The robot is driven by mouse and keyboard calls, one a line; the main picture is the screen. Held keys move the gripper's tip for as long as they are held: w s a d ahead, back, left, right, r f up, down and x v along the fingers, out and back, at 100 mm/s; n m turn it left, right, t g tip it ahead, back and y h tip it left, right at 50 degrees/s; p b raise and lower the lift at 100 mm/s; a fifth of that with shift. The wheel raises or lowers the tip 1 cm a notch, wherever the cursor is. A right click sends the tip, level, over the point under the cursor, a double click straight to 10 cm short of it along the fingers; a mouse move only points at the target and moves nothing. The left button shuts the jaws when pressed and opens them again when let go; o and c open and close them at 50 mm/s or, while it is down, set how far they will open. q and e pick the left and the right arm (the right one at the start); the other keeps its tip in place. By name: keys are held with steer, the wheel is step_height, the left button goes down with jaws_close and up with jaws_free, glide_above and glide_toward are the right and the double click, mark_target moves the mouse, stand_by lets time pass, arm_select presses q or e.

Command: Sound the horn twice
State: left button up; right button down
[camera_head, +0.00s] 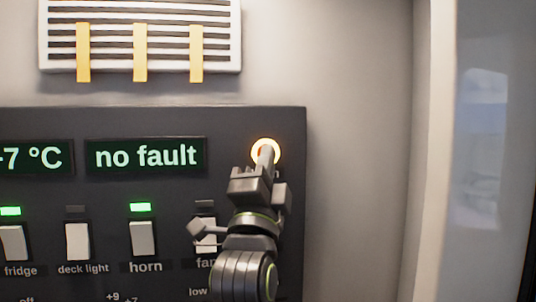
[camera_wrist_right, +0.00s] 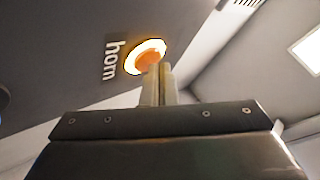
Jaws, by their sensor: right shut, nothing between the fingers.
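The horn button (camera_head: 258,144) is a round orange button with a glowing ring at the upper right of the dark panel. In the right wrist view the button (camera_wrist_right: 149,52) shows lit beside the label "horn" (camera_wrist_right: 110,60). My right gripper (camera_head: 267,153) is shut and empty, its fingertips in front of the button and overlapping it; I cannot tell whether they press it. A white rocker switch (camera_head: 143,238) labelled "horn" has a lit green lamp (camera_head: 140,207) above it. My left gripper is not in view.
The dark panel (camera_head: 290,125) carries displays reading "-7 °C" and "no fault" (camera_head: 147,157). Fridge (camera_head: 12,243) and deck light (camera_head: 78,241) switches stand left of the horn switch. My right arm partly hides the fan switch (camera_head: 206,232). A vent (camera_head: 225,30) with yellow strips hangs above.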

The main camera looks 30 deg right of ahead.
stand_by(0.4)
steer(key=shift+s+a, duration=0.25)
steer(key=shift+s, duration=0.85)
steer(key=shift+s+a+b, duration=0.15)
steer(key=shift+s+a, duration=0.05)
steer(key=shift+s, duration=0.6)
steer(key=shift+s+a+b, duration=0.2)
steer(key=shift+s+a, duration=0.05)
steer(key=shift+s, duration=0.55)
steer(key=shift+s+a+b, duration=0.15)
steer(key=shift+s+a, duration=0.05)
steer(key=shift+s, duration=0.6)
steer(key=shift+f, duration=0.1)
